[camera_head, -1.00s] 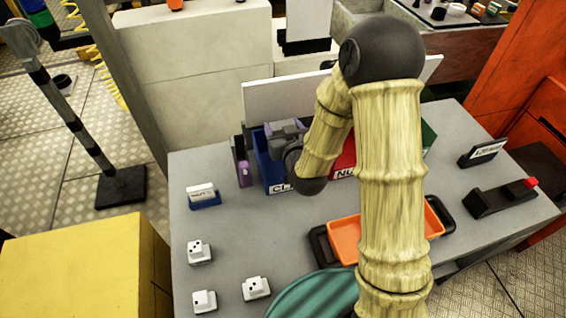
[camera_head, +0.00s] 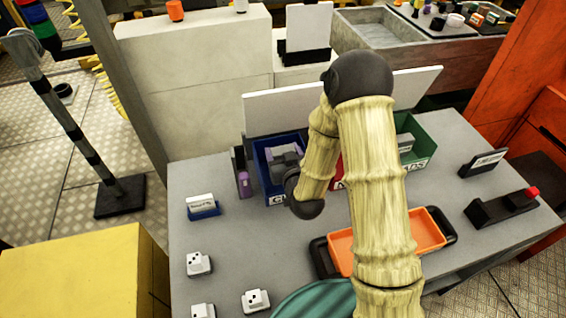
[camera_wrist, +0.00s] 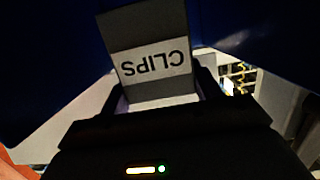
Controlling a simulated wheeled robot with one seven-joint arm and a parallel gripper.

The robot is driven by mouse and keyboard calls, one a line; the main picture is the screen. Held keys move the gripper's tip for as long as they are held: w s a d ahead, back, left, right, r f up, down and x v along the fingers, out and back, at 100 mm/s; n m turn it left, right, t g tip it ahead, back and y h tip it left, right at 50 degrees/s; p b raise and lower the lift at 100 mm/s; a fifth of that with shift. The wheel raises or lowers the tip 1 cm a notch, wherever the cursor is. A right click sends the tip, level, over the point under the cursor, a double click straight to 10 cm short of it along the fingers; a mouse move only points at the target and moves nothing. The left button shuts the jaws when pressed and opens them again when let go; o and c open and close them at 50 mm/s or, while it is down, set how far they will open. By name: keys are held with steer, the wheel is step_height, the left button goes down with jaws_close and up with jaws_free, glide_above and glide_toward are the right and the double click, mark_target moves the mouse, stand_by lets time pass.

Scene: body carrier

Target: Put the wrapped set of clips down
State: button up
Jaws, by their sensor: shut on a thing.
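The wrapped set of clips (camera_wrist: 150,30) is a grey packet with a white label reading CLIPS, upside down in the wrist view. My gripper (camera_wrist: 158,88) is shut on its near end. In the head view my gripper (camera_head: 286,164) is down inside the blue bin (camera_head: 262,172), whose front label starts with C. Dark blue bin walls (camera_wrist: 50,60) surround the packet in the wrist view. The head view does not show the packet clearly. I cannot tell whether it touches the bin floor.
A red bin, mostly behind my arm, and a green bin (camera_head: 424,143) stand to the right. An orange tray (camera_head: 428,232) lies in front. A purple item (camera_head: 243,184) in a dark holder stands left of the blue bin. White dice-like blocks (camera_head: 198,264) are at front left.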

steer(key=shift+f, duration=0.1)
steer(key=shift+f, duration=2.05)
steer(key=shift+f, duration=0.2)
steer(key=o, duration=1)
steer(key=shift+r, duration=0.1)
steer(key=shift+o, duration=0.2)
steer(key=shift+r, duration=0.1)
steer(key=shift+s, duration=0.15)
